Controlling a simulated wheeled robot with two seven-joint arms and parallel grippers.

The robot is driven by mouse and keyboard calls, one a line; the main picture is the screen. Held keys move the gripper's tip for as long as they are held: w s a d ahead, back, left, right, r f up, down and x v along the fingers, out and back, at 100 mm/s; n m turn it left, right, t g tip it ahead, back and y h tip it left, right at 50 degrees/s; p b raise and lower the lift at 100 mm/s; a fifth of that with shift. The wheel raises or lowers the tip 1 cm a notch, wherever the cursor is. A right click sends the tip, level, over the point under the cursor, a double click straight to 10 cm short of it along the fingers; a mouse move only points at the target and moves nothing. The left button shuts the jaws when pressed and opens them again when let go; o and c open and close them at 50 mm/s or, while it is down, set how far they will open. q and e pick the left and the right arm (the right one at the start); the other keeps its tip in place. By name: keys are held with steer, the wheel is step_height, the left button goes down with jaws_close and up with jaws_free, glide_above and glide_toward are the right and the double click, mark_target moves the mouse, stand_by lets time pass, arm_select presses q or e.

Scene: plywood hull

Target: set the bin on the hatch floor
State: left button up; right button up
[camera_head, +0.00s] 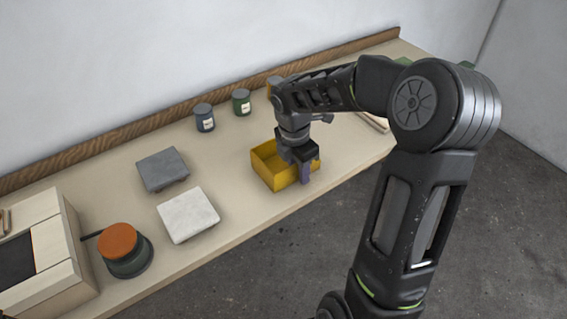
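The bin (267,172) is a yellow open-topped box standing on the wooden bench toward its front edge. My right gripper (304,172) points down at the bin's right end. One finger shows outside the wall there; the other is hidden, so I cannot tell whether the gripper is closed on the wall. My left gripper is not in view. A pale wooden box-like structure (62,262) with a dark recessed panel (16,262) stands at the far left of the bench; I cannot tell for sure that this is the hatch.
A wooden strip (150,127) runs along the wall.

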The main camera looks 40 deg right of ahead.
steer(key=shift+c, duration=0.4)
jaws_close()
stand_by(1.1)
